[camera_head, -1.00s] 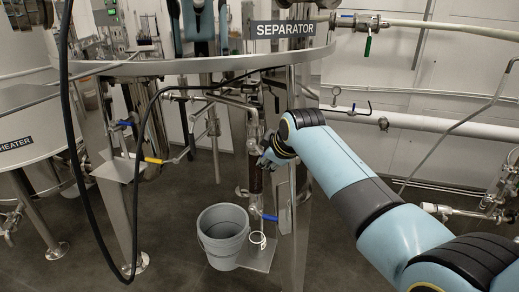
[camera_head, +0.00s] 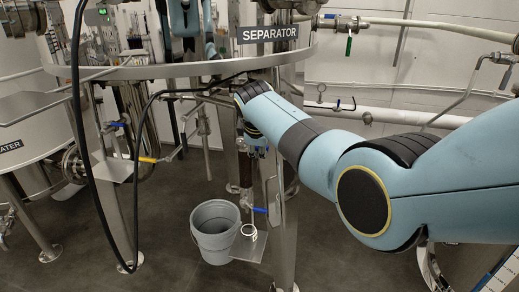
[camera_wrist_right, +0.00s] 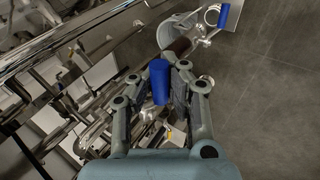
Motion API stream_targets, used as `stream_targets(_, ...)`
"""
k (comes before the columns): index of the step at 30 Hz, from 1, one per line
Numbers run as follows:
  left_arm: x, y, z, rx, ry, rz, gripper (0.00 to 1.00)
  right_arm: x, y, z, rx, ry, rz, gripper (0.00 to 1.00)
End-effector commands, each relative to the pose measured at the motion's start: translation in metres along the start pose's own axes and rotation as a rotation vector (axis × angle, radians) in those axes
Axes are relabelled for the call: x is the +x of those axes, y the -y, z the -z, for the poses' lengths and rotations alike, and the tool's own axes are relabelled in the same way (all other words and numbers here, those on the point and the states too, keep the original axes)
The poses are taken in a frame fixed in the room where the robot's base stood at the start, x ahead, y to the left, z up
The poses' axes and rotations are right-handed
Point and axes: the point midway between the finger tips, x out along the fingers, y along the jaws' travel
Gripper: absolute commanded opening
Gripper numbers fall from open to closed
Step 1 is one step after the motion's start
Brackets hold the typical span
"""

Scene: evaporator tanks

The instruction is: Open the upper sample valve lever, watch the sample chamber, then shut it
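The upper sample valve lever (camera_wrist_right: 159,82) has a blue handle. In the right wrist view it stands between the two fingers of my right gripper (camera_wrist_right: 155,80), which are apart, with a gap at the left finger; contact at the right finger is unclear. In the head view my right gripper (camera_head: 254,140) is at the top of the sample chamber (camera_head: 245,170), a vertical tube with dark brown contents, and hides the upper lever. A lower blue lever (camera_head: 260,210) sits below the chamber; it also shows in the right wrist view (camera_wrist_right: 224,16). My left gripper is not in view.
A grey bucket (camera_head: 212,240) stands on the floor below, beside a small metal shelf (camera_head: 252,248) on the separator leg. A black hose (camera_head: 78,130) hangs at left. The separator rim (camera_head: 180,70) and pipes crowd the space above the chamber.

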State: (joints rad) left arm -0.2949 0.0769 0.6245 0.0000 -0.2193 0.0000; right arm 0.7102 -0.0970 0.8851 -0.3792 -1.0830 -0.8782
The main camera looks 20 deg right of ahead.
Motion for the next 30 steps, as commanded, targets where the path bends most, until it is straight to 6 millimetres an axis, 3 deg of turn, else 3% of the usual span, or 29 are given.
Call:
stream_targets(6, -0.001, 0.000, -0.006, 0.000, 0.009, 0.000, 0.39, -0.003, -0.004, 0.003, 0.001, -0.004, -0.005, 0.00)
stream_targets(12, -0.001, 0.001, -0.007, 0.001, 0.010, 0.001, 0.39, -0.003, -0.003, 0.002, 0.002, -0.005, -0.005, 0.26)
stream_targets(23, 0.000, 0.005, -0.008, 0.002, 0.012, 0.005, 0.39, -0.007, -0.002, 0.002, 0.001, -0.005, -0.005, 0.26)
stream_targets(30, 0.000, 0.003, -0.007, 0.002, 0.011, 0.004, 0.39, -0.042, -0.002, 0.003, 0.003, -0.008, -0.006, 0.26)
